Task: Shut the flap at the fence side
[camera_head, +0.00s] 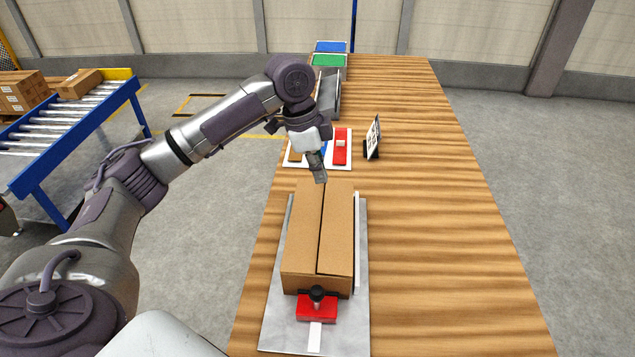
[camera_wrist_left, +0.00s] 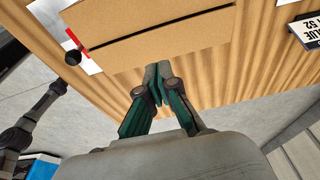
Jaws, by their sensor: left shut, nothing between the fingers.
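A brown cardboard box (camera_head: 300,235) lies lengthwise on a grey metal plate (camera_head: 280,325). Its two long top flaps look flat, with a narrow dark gap between them. The right flap (camera_head: 338,230) lies beside a white upright fence (camera_head: 357,240) along the box's right side. The box top and its dark seam also show in the wrist view (camera_wrist_left: 150,30). My left gripper (camera_head: 321,178) is shut and empty at the far end of the box. In the wrist view its fingertips (camera_wrist_left: 157,82) are together, just off the box's edge; contact cannot be told.
A red clamp (camera_head: 316,307) with a black knob stands at the box's near end. Beyond the box are a tray with colored pieces (camera_head: 340,150), a small sign (camera_head: 373,138) and green and blue bins (camera_head: 328,60). The table's right side (camera_head: 440,220) is clear.

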